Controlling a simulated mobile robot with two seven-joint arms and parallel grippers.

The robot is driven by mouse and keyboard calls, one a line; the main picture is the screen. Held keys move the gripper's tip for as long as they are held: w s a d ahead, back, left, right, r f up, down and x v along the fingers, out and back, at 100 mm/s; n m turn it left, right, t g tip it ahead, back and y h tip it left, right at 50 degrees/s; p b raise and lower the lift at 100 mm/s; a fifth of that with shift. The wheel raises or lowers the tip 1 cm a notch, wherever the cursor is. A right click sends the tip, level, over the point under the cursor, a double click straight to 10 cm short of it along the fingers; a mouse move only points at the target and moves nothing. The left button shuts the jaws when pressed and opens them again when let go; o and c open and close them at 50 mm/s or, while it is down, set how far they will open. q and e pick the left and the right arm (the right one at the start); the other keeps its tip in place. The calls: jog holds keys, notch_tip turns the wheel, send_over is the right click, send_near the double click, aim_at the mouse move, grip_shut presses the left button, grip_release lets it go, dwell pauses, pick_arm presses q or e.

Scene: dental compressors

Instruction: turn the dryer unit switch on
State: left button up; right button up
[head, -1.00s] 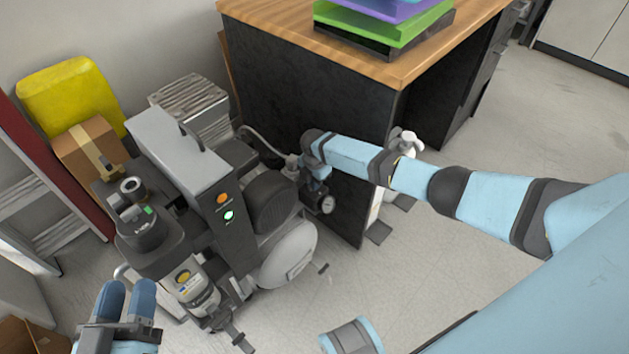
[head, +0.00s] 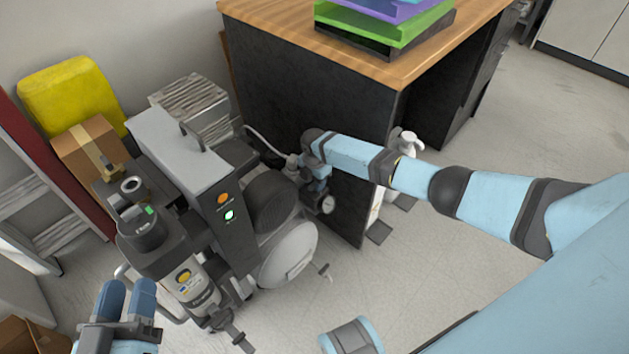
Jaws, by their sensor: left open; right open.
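The dryer unit appears to be the tall grey box (head: 180,150) with a handle, part of the compressor assembly. Its dark front panel carries an orange round button or lamp (head: 222,199) and a lit green one (head: 229,215); I cannot tell which is the switch. My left gripper (head: 128,290) is open and empty at the bottom left, its two blue fingers in front of and below the machine, apart from the panel. My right gripper (head: 318,183) is at the machine's right side, near the pressure gauge (head: 327,204); its fingertips are hard to make out.
A black motor (head: 272,202) and pale tank (head: 288,255) sit right of the panel. A black filter housing (head: 142,228) stands left of it. A desk (head: 420,65) is behind. A cardboard box (head: 88,148) and yellow container (head: 68,92) stand at the left.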

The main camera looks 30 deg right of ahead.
pick_arm(q)
jog(key=s+a+f+g+y+p, duration=0.1)
jog(key=a+f+g+y+p, duration=0.2)
jog(key=f, duration=0.6)
jog(key=shift+s+a+g+y+p, duration=0.3)
jog(key=shift+s+a+g+p, duration=0.15)
jog(key=shift+g+p, duration=0.3)
pick_arm(e)
notch_tip(320, 180, up, 14)
jog(key=shift+f, duration=0.25)
pick_arm(q)
jog(key=shift+r, duration=0.1)
